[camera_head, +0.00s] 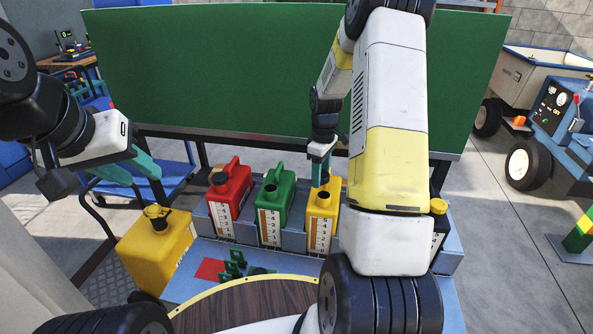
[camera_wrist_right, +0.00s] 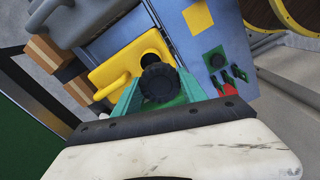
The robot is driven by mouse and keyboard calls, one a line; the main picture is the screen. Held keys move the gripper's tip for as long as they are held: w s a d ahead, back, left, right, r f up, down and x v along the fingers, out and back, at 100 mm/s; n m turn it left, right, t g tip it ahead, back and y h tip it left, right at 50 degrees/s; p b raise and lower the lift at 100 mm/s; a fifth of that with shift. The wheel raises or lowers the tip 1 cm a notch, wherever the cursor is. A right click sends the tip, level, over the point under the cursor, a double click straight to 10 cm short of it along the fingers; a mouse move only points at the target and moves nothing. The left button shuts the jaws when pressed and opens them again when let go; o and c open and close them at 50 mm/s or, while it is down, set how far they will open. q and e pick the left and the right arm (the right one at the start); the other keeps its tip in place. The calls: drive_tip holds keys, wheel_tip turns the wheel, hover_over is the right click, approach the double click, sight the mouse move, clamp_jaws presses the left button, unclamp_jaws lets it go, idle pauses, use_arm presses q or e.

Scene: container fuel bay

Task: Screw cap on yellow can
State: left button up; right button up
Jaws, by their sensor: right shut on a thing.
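The yellow can (camera_head: 320,229) stands in the row of cans, right of the green one, and shows below my gripper in the right wrist view (camera_wrist_right: 115,72). Its dark spout (camera_wrist_right: 153,45) is partly visible there. My right gripper (camera_head: 320,178) is above the can, pointing down. It is shut on a black ribbed cap (camera_wrist_right: 160,83), held between its green fingers. The cap overlaps the near part of the spout; I cannot tell whether they touch. My left gripper (camera_head: 146,180) is open and empty at the left, above the large yellow container.
A red can (camera_head: 229,194) and a green can (camera_head: 273,208) stand left of the yellow can. A large yellow container (camera_head: 157,245) is at front left. A dark can with a yellow cap (camera_head: 438,207) is at right. A green board (camera_head: 220,75) stands behind.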

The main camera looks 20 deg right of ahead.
sight(325, 182)
drive_tip(key=shift+w+d+r+n, duration=0.1)
drive_tip(key=shift+w+d+n, duration=0.05)
drive_tip(key=shift+d, duration=0.3)
drive_tip(key=shift+w+d+r+n, duration=0.1)
drive_tip(key=shift+w+d+n, duration=0.05)
drive_tip(key=shift+d, duration=0.3)
drive_tip(key=shift+f, duration=2.2)
drive_tip(key=shift+f, duration=1.5)
drive_tip(key=m, duration=2.9)
drive_tip(key=shift+m, duration=0.4)
drive_tip(key=o, duration=1.4)
